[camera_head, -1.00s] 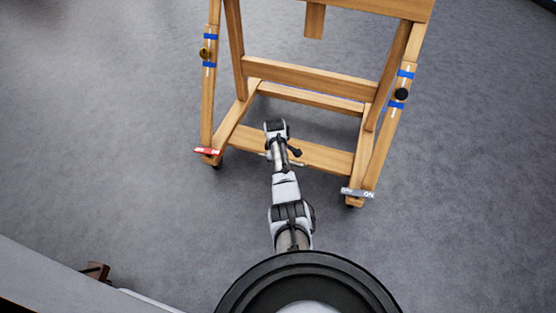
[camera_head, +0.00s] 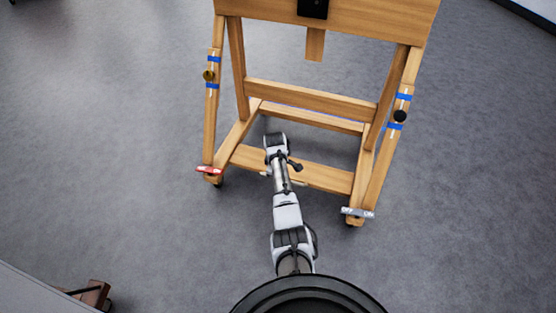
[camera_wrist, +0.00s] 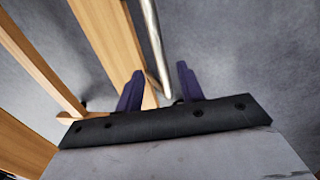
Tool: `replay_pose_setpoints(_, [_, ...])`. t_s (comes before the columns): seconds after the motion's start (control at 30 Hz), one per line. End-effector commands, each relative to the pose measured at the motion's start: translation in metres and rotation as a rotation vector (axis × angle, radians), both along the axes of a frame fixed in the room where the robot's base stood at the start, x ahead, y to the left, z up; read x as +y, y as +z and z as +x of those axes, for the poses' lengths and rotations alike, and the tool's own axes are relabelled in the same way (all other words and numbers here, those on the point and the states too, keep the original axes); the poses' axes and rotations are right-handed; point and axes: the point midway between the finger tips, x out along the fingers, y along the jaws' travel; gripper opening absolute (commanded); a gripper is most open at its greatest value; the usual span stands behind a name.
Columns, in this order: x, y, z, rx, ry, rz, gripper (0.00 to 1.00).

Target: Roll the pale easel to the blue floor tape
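The pale wooden easel (camera_head: 310,98) stands upright ahead of me in the head view. It has blue bands on both legs, a red lever (camera_head: 209,170) at its left foot and a grey lever (camera_head: 357,212) at its right foot. In the wrist view, my gripper (camera_wrist: 158,72) has its two purple fingers apart, with a thin metal bar (camera_wrist: 155,42) running between them beside the wood. I cannot tell whether the fingers touch it. In the head view, my arm hides the fingers over the lower crossbar. No blue floor tape is clearly recognisable; a thin blue line shows at a crossbar.
A brown block-like object (camera_head: 95,294) lies at the lower left beside a pale surface (camera_head: 28,292). The grey floor (camera_head: 470,170) is open on both sides of the easel. A dark-edged pale thing shows at the top right corner.

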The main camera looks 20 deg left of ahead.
Motion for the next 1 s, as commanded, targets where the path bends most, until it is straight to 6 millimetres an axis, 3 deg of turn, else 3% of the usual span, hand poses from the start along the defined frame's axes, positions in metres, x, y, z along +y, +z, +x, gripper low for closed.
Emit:
replay_pose_setpoints(0.1, [0.0, 0.033, -0.005, -0.003, -0.001, 0.002, 0.38])
replay_pose_setpoints(0.4, [0.0, 0.083, -0.016, -0.001, -0.002, 0.0, 0.38])
replay_pose_setpoints(0.6, [0.0, 0.093, -0.018, 0.001, -0.002, 0.0, 0.38])
replay_pose_setpoints(1.0, [0.0, 0.093, -0.018, 0.001, -0.001, 0.0, 0.38])
